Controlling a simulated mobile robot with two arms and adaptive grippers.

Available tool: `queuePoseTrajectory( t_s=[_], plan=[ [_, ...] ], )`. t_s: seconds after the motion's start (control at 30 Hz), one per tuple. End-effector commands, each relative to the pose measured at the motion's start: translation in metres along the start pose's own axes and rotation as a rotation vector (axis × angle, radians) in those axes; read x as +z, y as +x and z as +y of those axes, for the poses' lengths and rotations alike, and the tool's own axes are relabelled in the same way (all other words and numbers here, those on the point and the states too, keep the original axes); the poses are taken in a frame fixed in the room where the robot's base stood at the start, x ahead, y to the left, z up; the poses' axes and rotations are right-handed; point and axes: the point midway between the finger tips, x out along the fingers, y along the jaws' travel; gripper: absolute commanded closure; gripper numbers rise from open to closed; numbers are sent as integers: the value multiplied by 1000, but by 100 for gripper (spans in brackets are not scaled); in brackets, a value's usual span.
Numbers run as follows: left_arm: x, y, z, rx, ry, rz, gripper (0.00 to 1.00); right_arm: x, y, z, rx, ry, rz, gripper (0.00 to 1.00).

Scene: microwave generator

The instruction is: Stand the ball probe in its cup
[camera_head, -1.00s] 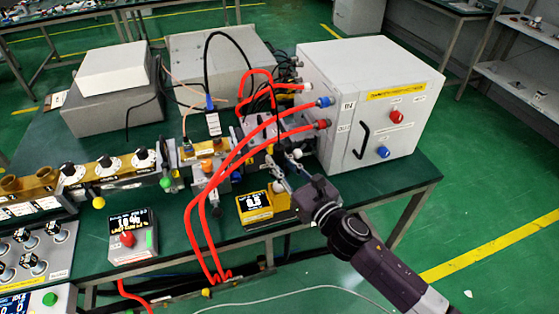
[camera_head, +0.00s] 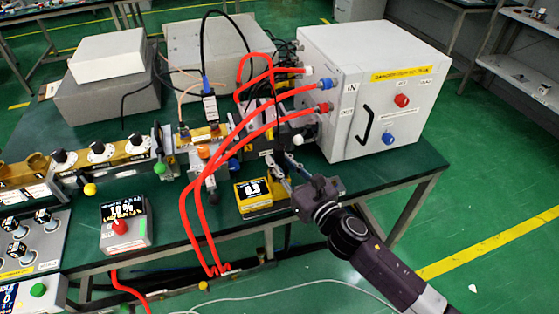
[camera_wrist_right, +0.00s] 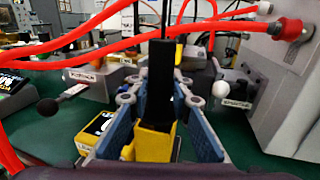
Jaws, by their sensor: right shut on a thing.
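My right gripper (camera_head: 283,178) is at the table's front edge, right of the small yellow meter (camera_head: 253,192). In the right wrist view its blue-padded fingers (camera_wrist_right: 160,98) are shut on the black body of the ball probe (camera_wrist_right: 162,72). The probe is about upright, with a thin dark shaft rising out of the top of the view. A yellow, squarish cup (camera_wrist_right: 153,143) shows directly below the black body, between the fingers. I cannot tell whether the probe's lower end is inside it. The probe's ball is not discernible. My left gripper is out of view.
Red hoses (camera_head: 188,190) loop close by on the left, up to the large grey box (camera_head: 350,90). A white ball knob (camera_wrist_right: 220,89) and a black one (camera_wrist_right: 47,107) stick out beside the gripper. The waveguide bench lies behind. Green tabletop is free at right (camera_head: 405,180).

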Motion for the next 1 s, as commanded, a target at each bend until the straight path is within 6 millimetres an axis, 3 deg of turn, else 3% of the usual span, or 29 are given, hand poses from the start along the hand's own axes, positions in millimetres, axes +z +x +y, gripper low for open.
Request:
queuePoseTrajectory(
  t_s=[0.03,0.07,0.23,0.63,1.0],
  plan=[
    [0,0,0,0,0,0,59,1,0,0,0,0,-1,100],
    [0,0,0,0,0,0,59,1,0,0,0,0,-1,78],
    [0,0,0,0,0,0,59,1,0,0,0,0,-1,61],
    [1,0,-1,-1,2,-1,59,-1,-9,0,0,0,2,61],
    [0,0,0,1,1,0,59,-2,-77,0,-1,2,3,61]
  ],
)
